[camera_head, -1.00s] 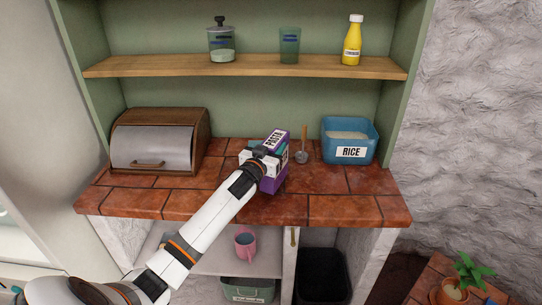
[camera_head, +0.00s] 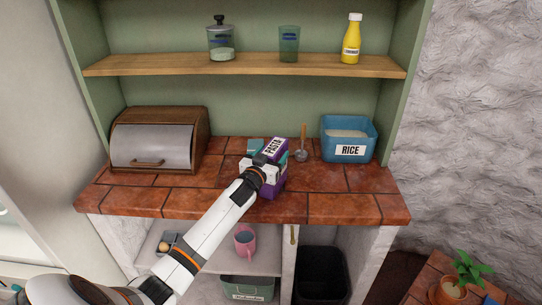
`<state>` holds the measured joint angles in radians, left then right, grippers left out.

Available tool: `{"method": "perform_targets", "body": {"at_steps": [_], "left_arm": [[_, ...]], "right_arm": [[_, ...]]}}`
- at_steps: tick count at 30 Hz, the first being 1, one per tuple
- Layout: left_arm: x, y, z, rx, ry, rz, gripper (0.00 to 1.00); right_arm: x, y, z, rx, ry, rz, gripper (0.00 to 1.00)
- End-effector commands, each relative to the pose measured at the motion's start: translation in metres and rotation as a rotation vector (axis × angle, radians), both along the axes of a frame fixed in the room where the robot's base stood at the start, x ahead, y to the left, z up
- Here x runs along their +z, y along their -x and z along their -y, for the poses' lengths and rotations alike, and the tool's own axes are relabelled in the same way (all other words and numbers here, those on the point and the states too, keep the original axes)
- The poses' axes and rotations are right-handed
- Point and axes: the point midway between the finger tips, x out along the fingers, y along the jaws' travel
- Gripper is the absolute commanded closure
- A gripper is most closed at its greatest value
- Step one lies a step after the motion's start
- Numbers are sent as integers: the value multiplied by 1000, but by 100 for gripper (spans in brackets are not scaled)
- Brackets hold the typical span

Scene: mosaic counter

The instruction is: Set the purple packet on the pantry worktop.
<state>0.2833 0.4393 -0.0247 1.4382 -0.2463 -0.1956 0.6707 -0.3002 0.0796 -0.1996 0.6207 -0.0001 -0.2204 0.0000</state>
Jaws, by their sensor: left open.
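The purple packet (camera_head: 280,181), with a white "PASTA" label, stands on the red-tiled pantry worktop (camera_head: 335,205), near the front middle. My left gripper (camera_head: 259,160) is open at the packet's left and near side. The gripper and wrist hide part of the packet, and I cannot tell whether a finger touches it. My right gripper is not in view.
A blue rice bin (camera_head: 349,151) and a small scoop (camera_head: 302,152) are to the right; a bread box (camera_head: 155,143) is at left. Above is a shelf (camera_head: 180,67) holding a jar, a glass and a yellow bottle. A pink mug (camera_head: 245,241) stands below.

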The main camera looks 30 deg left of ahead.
Motion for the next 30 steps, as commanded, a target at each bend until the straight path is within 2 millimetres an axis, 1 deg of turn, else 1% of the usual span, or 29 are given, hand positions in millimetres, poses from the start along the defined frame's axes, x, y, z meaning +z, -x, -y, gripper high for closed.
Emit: {"method": "perform_targets", "body": {"at_steps": [2,3,5,7,11,15,18,21,25,30], "left_arm": [[4,0,0,0,-1,1,33],[2,2,0,0,-1,0,33],[0,8,1,-1,-1,0,33],[0,18,3,-1,0,-1,33],[-2,43,7,-1,-1,-2,33],[-1,73,12,-1,1,-2,33],[0,92,15,-1,-1,-1,33],[0,105,17,0,-1,-1,33],[2,116,18,0,0,1,33],[2,119,19,0,0,0,33]], "right_arm": [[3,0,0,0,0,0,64],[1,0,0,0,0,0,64],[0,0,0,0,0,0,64],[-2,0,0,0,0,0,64],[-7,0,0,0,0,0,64],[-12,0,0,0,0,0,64],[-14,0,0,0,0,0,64],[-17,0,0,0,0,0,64],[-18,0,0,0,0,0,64],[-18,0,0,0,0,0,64]]}}
